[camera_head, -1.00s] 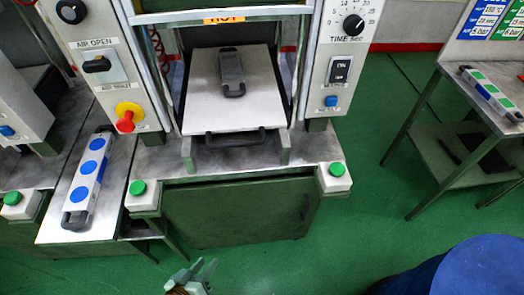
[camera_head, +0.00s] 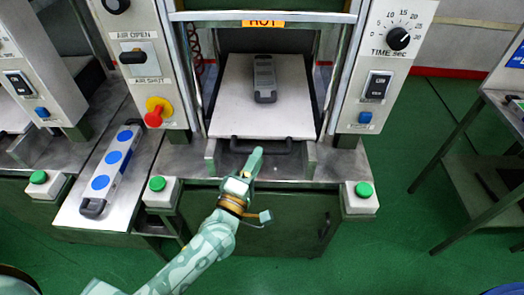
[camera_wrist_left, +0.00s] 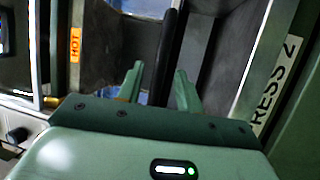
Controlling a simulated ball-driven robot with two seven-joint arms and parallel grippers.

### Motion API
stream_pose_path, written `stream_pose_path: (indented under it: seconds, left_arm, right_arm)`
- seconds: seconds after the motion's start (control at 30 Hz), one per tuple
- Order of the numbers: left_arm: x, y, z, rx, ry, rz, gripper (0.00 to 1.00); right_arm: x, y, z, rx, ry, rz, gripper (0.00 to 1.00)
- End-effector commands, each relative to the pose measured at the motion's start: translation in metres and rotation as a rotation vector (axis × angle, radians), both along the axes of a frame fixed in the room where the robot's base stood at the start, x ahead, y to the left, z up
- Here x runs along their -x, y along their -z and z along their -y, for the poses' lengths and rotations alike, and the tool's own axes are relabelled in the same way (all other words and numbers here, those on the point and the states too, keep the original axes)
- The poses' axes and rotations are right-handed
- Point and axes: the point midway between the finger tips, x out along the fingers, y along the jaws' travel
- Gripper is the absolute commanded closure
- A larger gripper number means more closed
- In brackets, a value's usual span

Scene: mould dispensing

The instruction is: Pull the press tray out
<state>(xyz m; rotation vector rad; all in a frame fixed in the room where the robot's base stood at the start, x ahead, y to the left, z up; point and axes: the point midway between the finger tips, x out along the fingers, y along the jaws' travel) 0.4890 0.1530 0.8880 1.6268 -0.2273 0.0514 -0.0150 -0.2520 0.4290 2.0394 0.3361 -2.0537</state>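The press tray (camera_head: 226,108) is a light metal plate inside the press, with a black handle (camera_head: 262,147) across its front edge. A grey mould bar (camera_head: 264,80) with dark ends lies on the tray. My left gripper (camera_head: 254,162) is just in front of the handle in the head view. In the left wrist view its two green fingers (camera_wrist_left: 158,88) are spread, with the dark handle bar (camera_wrist_left: 168,55) running between them; a gap shows, so it is not closed on the bar. My right gripper is not in view.
Press panels with knobs and switches flank the tray, and green buttons (camera_head: 363,190) sit at the front corners. A side table (camera_head: 122,214) at left holds a bar with blue dots (camera_head: 112,160). Green floor (camera_head: 420,250) is free at front right.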

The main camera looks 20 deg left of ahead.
Motion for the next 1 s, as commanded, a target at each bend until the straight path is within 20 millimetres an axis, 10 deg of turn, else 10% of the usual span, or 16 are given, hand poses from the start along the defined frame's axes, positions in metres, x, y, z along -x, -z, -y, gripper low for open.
stream_pose_path:
  seconds: [0.57, 0.7, 1.0]
  left_arm:
    - [-0.034, -0.006, 0.004, -0.002, 0.000, -0.001, 0.64]
    - [-0.034, -0.006, 0.004, -0.002, 0.001, -0.001, 1.00]
    - [-0.032, -0.006, 0.005, -0.003, 0.001, -0.002, 1.00]
  right_arm:
    - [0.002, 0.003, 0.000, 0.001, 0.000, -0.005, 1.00]
    - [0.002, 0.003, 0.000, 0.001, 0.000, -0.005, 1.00]
    - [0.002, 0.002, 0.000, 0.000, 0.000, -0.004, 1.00]
